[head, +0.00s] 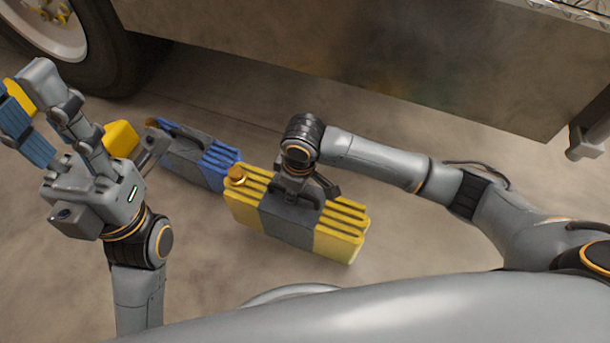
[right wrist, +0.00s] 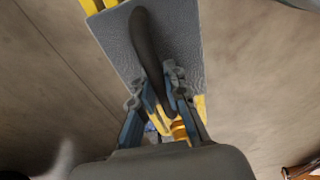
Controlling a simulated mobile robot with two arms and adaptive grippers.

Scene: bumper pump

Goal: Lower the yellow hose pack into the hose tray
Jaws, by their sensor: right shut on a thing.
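The yellow hose pack (head: 340,232), yellow with a dark grey middle band, lies level in the middle of the head view. My right gripper (head: 298,192) is shut on its dark top handle. In the right wrist view the handle (right wrist: 150,55) runs between the two fingers (right wrist: 160,92), and the grey band (right wrist: 185,40) shows beyond. Whether the pack touches the floor is hard to tell. My left gripper (head: 27,98) is raised at the far left, fingers apart, well away from the pack. I cannot make out the hose tray in either view.
A blue and grey pack (head: 192,158) is just left of and behind the yellow one. A yellow object (head: 120,138) shows behind my left gripper. A wheel (head: 75,45) and a large metal bumper panel (head: 330,45) line the back. The floor (head: 225,265) in front is clear.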

